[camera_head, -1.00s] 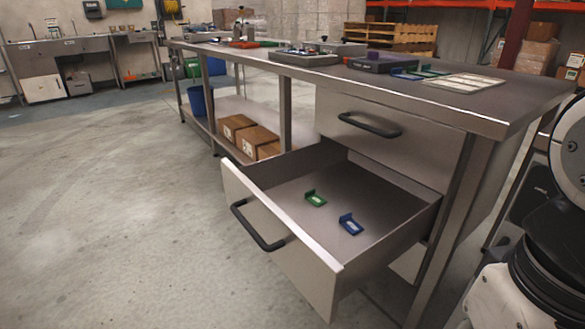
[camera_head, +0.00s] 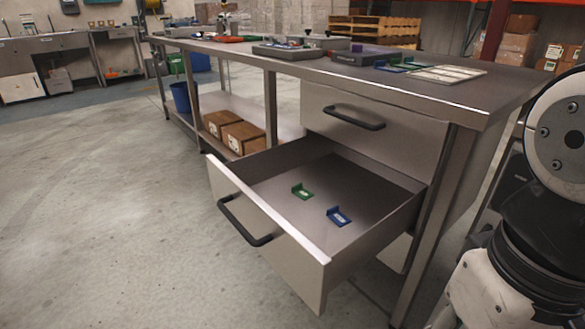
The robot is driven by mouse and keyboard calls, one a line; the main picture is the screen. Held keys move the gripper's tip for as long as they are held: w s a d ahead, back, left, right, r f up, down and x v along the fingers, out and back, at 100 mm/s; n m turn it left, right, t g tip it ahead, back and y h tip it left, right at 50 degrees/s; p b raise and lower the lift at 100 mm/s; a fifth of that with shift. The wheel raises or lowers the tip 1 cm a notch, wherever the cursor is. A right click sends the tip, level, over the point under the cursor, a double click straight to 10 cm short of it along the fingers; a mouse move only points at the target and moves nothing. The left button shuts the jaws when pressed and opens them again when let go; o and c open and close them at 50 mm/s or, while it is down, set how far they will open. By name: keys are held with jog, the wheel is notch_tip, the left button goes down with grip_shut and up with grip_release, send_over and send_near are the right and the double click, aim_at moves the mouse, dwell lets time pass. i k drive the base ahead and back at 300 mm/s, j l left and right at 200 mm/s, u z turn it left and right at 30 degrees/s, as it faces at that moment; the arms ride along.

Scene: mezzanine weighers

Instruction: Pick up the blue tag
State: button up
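A small blue tag (camera_head: 339,217) with a pale label and a raised back edge lies flat in the open lower drawer (camera_head: 290,238) of the steel bench. A similar green tag (camera_head: 302,192) lies to its left and a little farther back, apart from it. Both are in full view on the bare drawer floor. A part of my arm shows at the right edge of the picture, outside the drawer. My gripper is not in view.
The upper drawer (camera_head: 380,140) above is shut. The bench top (camera_head: 450,95) holds a pale grid panel (camera_head: 447,74), trays and other tags. The floor left of the drawer is clear.

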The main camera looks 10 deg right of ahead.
aim_at(334, 213)
jog(key=i+j, duration=0.2)
jog(key=j, duration=0.15)
jog(key=i+j+z, duration=0.15)
jog(key=j, duration=0.25)
jog(key=i+j, duration=0.15)
jog(key=j, duration=0.2)
jog(key=i+j+z, duration=0.1)
jog(key=j, duration=0.3)
jog(key=i, duration=0.1)
